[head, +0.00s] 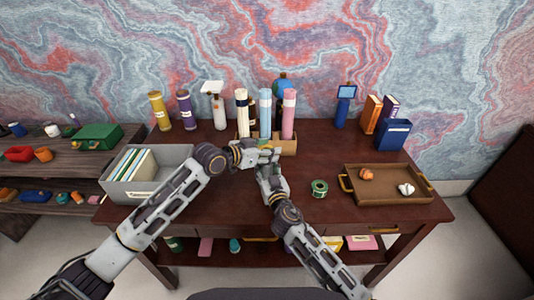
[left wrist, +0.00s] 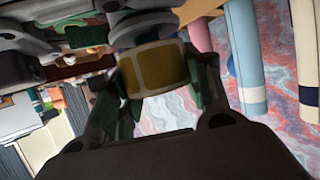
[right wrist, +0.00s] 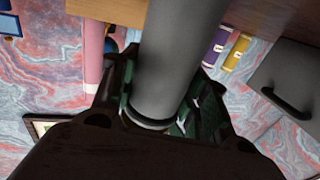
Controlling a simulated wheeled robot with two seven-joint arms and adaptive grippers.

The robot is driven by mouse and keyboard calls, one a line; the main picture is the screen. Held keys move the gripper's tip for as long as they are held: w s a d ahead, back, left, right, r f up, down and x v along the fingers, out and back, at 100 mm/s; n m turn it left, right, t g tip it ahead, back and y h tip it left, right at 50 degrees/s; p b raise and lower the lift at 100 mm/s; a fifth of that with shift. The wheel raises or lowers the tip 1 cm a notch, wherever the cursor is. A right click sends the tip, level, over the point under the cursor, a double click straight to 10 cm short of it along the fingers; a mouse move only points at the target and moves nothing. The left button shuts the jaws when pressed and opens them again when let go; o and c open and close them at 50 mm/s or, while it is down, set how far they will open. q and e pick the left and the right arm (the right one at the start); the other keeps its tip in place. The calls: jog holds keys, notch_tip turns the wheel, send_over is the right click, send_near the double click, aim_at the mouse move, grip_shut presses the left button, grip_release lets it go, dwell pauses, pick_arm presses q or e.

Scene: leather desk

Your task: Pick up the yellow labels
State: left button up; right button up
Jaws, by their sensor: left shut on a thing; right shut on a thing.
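The yellow labels (left wrist: 153,69) show in the left wrist view as a dark yellow block with pale borders, between the fingers of my left gripper (left wrist: 160,95), which is shut on them. In the head view my left gripper (head: 250,153) is above the middle of the desk, in front of the upright rolls; the labels are hard to make out there. My right gripper (head: 268,172) is close beside it. In the right wrist view, my right gripper (right wrist: 165,112) is shut on a smooth grey cylinder (right wrist: 175,55) with a dark ring; I cannot tell what it is.
A tan holder (head: 286,145) with upright rolls stands just behind my grippers. A grey bin (head: 150,187) of files is at left. A green tape roll (head: 319,188) and a wooden tray (head: 390,196) are at right. The desk's front middle is partly clear.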

pick_arm(q)
notch_tip(320, 180, up, 9)
dwell(0.5)
pick_arm(e)
jog(key=o, duration=1.1)
jog(key=shift+s, duration=0.1)
jog(key=shift+v, duration=5.85)
